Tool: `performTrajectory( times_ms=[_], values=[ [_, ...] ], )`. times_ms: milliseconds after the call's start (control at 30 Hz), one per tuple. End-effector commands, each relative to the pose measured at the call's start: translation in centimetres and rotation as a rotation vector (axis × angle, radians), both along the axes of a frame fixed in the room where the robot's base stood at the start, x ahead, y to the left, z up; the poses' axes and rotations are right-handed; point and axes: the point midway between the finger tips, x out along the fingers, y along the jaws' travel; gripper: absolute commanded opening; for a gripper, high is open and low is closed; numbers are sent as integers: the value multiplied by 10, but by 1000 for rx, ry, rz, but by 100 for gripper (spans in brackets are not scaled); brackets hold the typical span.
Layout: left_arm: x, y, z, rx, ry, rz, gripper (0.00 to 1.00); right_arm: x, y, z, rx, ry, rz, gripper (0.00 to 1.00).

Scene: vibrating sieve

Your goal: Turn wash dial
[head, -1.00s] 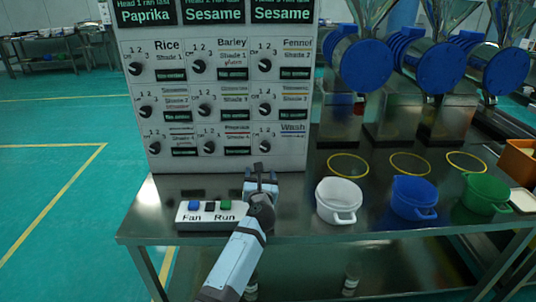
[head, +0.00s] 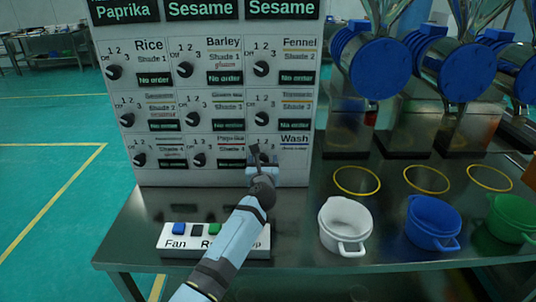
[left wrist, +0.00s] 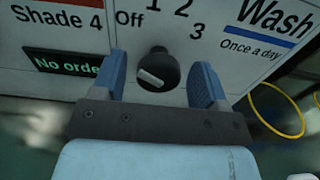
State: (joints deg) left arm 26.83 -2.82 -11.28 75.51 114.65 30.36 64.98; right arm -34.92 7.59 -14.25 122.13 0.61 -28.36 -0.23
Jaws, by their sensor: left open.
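The wash dial (left wrist: 158,70) is a black round knob with a pale pointer bar. In the left wrist view it sits below the marks Off, 1, 2 and 3, left of the Wash label (left wrist: 272,20). My left gripper (left wrist: 162,84) is open, with one blue finger on each side of the dial; contact cannot be seen. In the head view my left gripper (head: 262,160) is at the bottom right dial of the white panel (head: 220,177) and hides most of it. My right gripper is not in view.
A Fan/Run button box (head: 170,240) stands on the metal table below the panel, partly behind my left arm. White (head: 345,225), blue (head: 433,222) and green (head: 512,217) pots stand to the right. Other dials sit close above and left of the wash dial.

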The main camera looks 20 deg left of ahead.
Motion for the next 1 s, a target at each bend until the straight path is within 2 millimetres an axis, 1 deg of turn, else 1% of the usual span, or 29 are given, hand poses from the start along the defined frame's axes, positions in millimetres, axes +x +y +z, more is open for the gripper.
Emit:
performTrajectory(
  times_ms=[200, 467, 500, 567, 600, 667, 867, 1000],
  values=[
    [2, 6, 0, 1, -1, 0, 67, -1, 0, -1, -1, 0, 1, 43],
    [3, 6, 0, 1, 0, 0, 67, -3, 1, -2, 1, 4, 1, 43],
    [3, 6, 0, 1, 0, 0, 58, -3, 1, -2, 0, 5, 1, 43],
    [2, 6, 0, 1, 0, 0, 44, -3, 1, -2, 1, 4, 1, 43],
    [2, 6, 0, 1, 0, 0, 35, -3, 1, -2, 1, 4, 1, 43],
    [2, 6, 0, 1, 0, 0, 21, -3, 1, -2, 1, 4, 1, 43],
    [2, 6, 0, 7, 2, 0, 21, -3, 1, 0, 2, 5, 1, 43],
    [2, 6, 1, 34, 12, 0, 21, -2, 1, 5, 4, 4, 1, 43]
  ],
)
